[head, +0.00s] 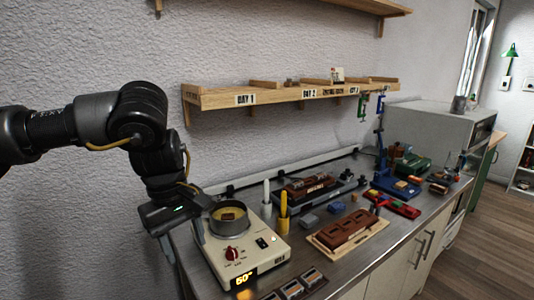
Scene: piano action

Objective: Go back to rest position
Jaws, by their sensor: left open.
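My left arm comes in from the left and bends down at the elbow. My left gripper (182,238) points down at the left end of the workbench, beside the cream heating unit (238,254). Its fingers are apart and I see nothing held between them. A round metal pot (229,222) with amber content sits on top of the unit, close to the right finger. The unit has a red knob and a lit display reading about 60. My right gripper is not in view.
On the metal bench (305,246) are yellow and white tools in holders (284,215), a brown block on a wooden board (345,229), a red tool (392,205) and a blue stand (395,183). A wooden shelf (222,100) hangs above. The air between shelf and bench is mostly free.

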